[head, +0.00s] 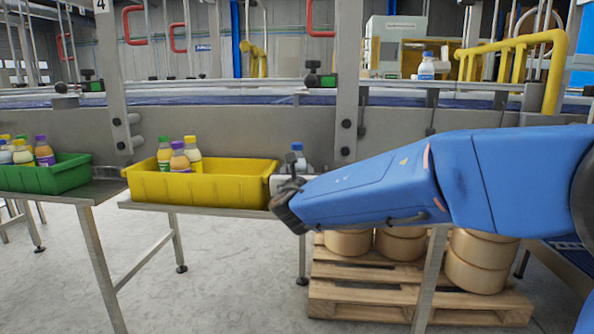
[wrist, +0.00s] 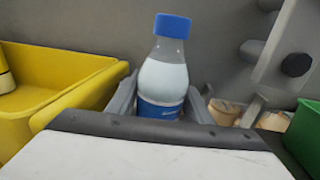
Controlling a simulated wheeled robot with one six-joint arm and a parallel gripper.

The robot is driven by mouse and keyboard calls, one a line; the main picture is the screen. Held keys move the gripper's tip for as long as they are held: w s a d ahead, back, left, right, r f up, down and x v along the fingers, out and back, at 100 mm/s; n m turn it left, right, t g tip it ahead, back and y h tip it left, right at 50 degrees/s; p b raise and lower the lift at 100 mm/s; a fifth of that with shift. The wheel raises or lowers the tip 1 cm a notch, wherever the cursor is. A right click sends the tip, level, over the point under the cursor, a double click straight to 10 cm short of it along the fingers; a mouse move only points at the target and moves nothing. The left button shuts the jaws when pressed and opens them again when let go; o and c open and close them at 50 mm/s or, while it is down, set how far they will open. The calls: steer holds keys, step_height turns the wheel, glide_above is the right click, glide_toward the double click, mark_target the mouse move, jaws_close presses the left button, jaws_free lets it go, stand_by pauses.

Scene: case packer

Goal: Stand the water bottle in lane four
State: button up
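The water bottle (wrist: 163,75) is clear with a blue cap and a blue label. In the wrist view it stands between the two grey fingers of my gripper (wrist: 162,105), which touch it on both sides. The fingers hide its lower part. In the head view the bottle (head: 298,153) shows just behind my gripper (head: 287,185), at the right end of the yellow crate (head: 210,188). A sign reading 4 (head: 101,5) is on a post at the upper left; which lane it marks is unclear.
The yellow crate holds several bottles with green, purple and yellow caps. A green crate (head: 60,178) with bottles stands further left; a green edge (wrist: 303,135) shows at the wrist view's right. Another blue-capped bottle (head: 427,68) stands up on the conveyor. A pallet (head: 400,300) sits below.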

mark_target(300, 166)
steer(key=shift+o, duration=1.1)
steer(key=shift+r, duration=0.1)
steer(key=shift+r, duration=0.15)
steer(key=shift+o, duration=0.4)
steer(key=s, duration=0.8)
steer(key=s+d, duration=0.1)
steer(key=s, duration=0.3)
steer(key=s+d+r, duration=0.1)
steer(key=s+r, duration=0.2)
steer(key=s, duration=0.2)
steer(key=w, duration=1.1)
steer(key=shift+w+a+f, duration=0.25)
steer(key=shift+w+a, duration=0.15)
steer(key=shift+w+a+f, duration=0.1)
steer(key=shift+w+a, duration=0.1)
steer(key=shift+w, duration=0.65)
steer(key=shift+w+a+f, duration=0.1)
steer(key=shift+w+a, duration=0.1)
steer(key=shift+w, duration=0.65)
steer(key=shift+w+a+f, duration=0.1)
steer(key=shift+w+a, duration=0.1)
steer(key=shift+w, duration=0.65)
steer(key=c, duration=1.5)
